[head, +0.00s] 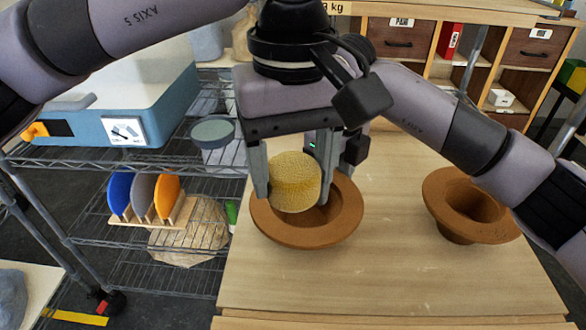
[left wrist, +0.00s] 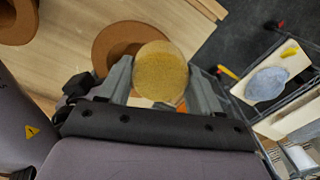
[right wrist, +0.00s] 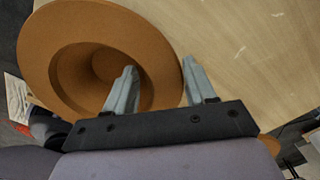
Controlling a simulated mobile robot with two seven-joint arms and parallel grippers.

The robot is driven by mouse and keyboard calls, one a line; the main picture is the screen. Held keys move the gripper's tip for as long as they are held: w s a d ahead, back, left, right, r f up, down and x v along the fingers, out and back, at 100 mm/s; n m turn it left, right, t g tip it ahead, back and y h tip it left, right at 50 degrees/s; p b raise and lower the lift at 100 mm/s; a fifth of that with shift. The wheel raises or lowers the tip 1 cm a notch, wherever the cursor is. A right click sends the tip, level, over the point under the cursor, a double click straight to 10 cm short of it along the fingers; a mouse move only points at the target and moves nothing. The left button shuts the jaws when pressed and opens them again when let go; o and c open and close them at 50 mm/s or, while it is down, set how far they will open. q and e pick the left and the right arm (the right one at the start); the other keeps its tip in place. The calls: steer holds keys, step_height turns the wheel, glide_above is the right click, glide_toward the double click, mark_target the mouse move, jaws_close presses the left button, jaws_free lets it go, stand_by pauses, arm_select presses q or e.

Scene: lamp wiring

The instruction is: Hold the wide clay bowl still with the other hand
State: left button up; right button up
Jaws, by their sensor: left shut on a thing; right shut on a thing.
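The wide clay bowl (head: 300,236) sits on the wooden table, brown with a broad flat rim. My right gripper (right wrist: 160,68) is shut on its rim, one finger inside and one outside. In the head view that gripper is mostly hidden behind my left one. My left gripper (head: 294,190) is shut on a round yellow sponge-like block (head: 295,182), held above the bowl's opening. The left wrist view also shows the block (left wrist: 160,72) between the fingers, with part of the bowl (left wrist: 118,42) behind it.
A second brown clay bowl (head: 452,190) stands to the right on the table (head: 400,270). A wire shelf (head: 130,255) with a rack of coloured discs (head: 160,210) is on the left. Drawers (head: 400,38) line the back. The table's front is clear.

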steer(key=shift+f, duration=0.15)
steer(key=o, duration=1.2)
steer(key=shift+o, duration=0.2)
steer(key=shift+r, duration=0.2)
step_height(320, 180, up, 12)
